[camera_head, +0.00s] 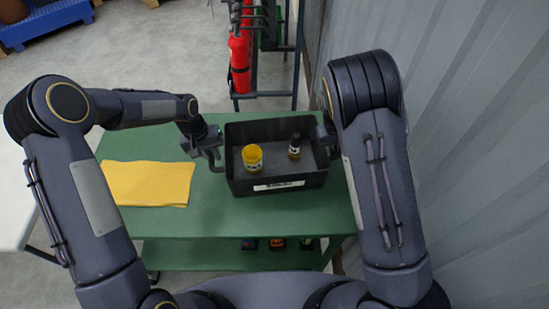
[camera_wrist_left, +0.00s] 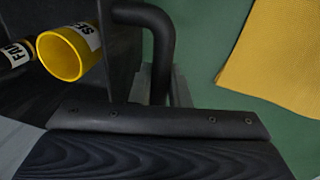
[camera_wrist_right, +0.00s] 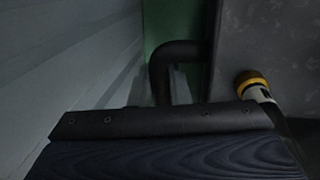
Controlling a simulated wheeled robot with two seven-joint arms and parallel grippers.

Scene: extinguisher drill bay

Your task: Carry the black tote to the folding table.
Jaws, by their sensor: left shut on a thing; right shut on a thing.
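The black tote (camera_head: 275,186) sits on the green cart top, with a white label on its near wall. Whether its base is lifted is hard to tell. Inside are a yellow cup (camera_head: 252,160) and a small dark bottle (camera_head: 294,148) with a pale label; the cup also shows in the left wrist view (camera_wrist_left: 62,55). My left gripper (camera_head: 212,147) is shut on the tote's left handle (camera_wrist_left: 160,45). My right gripper (camera_head: 327,132) is shut on the right handle (camera_wrist_right: 170,58), partly hidden by my arm. A white tabletop, likely the folding table (camera_head: 12,195), shows at the left edge.
The green cart (camera_head: 240,220) has a yellow cloth (camera_head: 150,183) on its left side and several small items on its lower shelf. A corrugated wall (camera_head: 450,120) stands close on the right. A red extinguisher (camera_head: 240,60) hangs on a rack behind.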

